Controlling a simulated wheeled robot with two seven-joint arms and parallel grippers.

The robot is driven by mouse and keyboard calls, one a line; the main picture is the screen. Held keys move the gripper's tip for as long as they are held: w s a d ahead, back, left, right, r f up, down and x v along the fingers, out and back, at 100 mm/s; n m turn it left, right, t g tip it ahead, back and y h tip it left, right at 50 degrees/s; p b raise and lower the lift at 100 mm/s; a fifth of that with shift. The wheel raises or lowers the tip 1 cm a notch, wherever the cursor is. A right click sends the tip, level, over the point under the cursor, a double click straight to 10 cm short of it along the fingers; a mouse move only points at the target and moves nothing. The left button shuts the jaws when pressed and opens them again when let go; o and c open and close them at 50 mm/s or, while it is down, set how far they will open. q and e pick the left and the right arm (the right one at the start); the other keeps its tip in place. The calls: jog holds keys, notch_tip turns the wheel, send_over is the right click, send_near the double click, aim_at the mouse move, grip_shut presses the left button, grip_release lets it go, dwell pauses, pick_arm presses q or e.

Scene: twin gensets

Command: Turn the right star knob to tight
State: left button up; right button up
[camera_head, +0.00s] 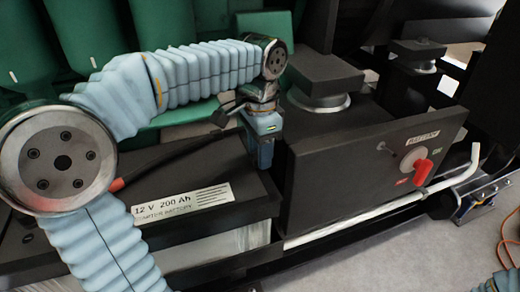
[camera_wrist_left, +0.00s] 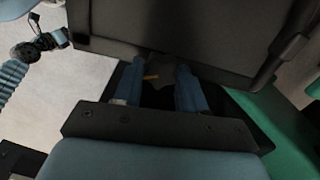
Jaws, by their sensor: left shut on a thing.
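My left gripper (camera_head: 263,160) reaches down between the battery and the dark battery switch box, its blue fingers pointing downward. In the left wrist view its two blue fingers (camera_wrist_left: 160,82) stand on either side of a dark grey star-shaped knob (camera_wrist_left: 175,75), which has a small orange-yellow mark beside it. The gripper is shut on this knob. The knob is hidden in the head view, and its pointing direction is hard to read. My right arm's sleeve (camera_head: 502,284) shows at the bottom right corner; I cannot make out its jaws clearly.
The battery (camera_head: 240,200) with a "12 V 200 Ah" label lies left of the gripper. The switch box (camera_head: 335,165) with a red switch (camera_head: 422,172) stands close on the right. A pale pipe (camera_head: 375,212) runs along the front. Green machinery (camera_head: 100,35) fills the back.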

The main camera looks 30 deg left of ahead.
pick_arm(q)
jog(key=shift+m, duration=2.3)
jog(key=o, duration=1.1)
jog(key=shift+c, duration=0.2)
notch_tip(320, 180, up, 14)
jog(key=p, duration=0.3)
jog(key=shift+p, duration=0.35)
jog(key=shift+f, duration=0.1)
